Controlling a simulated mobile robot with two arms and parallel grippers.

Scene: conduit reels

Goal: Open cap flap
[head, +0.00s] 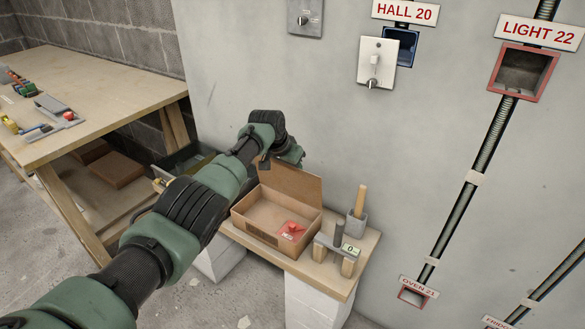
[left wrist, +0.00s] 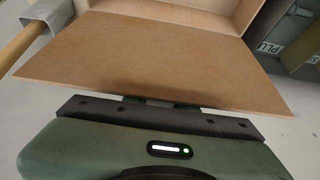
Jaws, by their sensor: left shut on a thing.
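A brown cardboard box (head: 253,212) stands on a small wooden bench against the wall. Its flap (head: 290,181) is raised at the back, and the inside is open to view. A red part on a red base (head: 292,229) lies in the box. My left arm reaches over the box's left side, and my left gripper is behind the flap, its fingers mostly hidden in the head view. In the left wrist view my left gripper (left wrist: 160,103) is shut on the edge of the flap (left wrist: 150,62). My right gripper is in neither view.
A grey holder with a wooden handle (head: 359,200) and a small stand marked 0 (head: 350,249) are right of the box. A workbench (head: 100,75) with tools is at left. The wall carries a switch plate (head: 376,66) and conduits with open boxes (head: 523,73).

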